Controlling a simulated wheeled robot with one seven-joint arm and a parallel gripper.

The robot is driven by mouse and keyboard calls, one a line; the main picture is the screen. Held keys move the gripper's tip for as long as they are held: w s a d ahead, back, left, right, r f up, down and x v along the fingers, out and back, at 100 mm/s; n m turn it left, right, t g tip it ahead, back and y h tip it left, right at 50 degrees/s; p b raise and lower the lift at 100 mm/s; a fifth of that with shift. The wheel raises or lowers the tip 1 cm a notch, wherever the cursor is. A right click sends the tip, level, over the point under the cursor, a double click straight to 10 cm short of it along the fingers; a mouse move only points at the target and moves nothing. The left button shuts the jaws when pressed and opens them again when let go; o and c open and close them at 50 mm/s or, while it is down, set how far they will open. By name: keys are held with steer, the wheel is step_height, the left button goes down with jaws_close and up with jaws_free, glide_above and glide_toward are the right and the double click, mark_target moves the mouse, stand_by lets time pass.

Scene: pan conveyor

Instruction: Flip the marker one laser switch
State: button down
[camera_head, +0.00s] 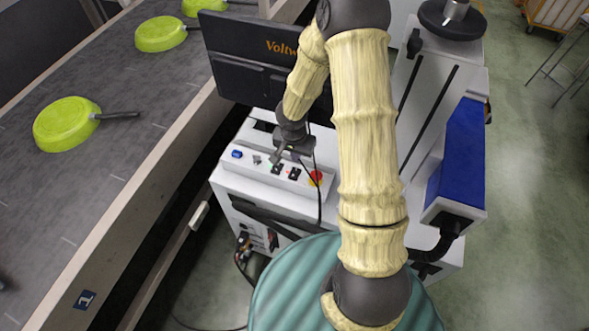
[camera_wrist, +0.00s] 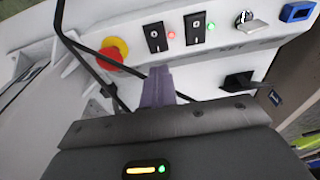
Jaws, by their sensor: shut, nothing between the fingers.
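The control panel (camera_head: 262,180) on the white machine carries two black rocker switches. In the wrist view one switch (camera_wrist: 155,37) has a lit red lamp (camera_wrist: 171,35) beside it, and the other switch (camera_wrist: 195,27) has a lit green lamp (camera_wrist: 210,25). I cannot read which one belongs to marker one. My gripper (camera_head: 275,160) is over the panel, shut and empty. In the wrist view its fingertips (camera_wrist: 160,72) point at the panel just below the red-lamp switch. Whether they touch the panel I cannot tell.
A red emergency stop (camera_wrist: 113,52) with a yellow ring sits beside the switches. A key switch (camera_wrist: 245,20) and a blue-framed part (camera_wrist: 297,11) sit on the other side. A black monitor (camera_head: 250,60) stands behind. A conveyor (camera_head: 90,190) with green pans (camera_head: 66,124) runs at left.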

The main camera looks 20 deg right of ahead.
steer(key=shift+r+p, duration=0.45)
steer(key=shift+r, duration=0.45)
steer(key=s+r+n+t+y, duration=0.1)
steer(key=s+r+n, duration=0.6)
steer(key=s+r, duration=0.7)
steer(key=v, duration=0.4)
steer(key=shift+w, duration=0.3)
steer(key=shift+r, duration=0.1)
stand_by(0.3)
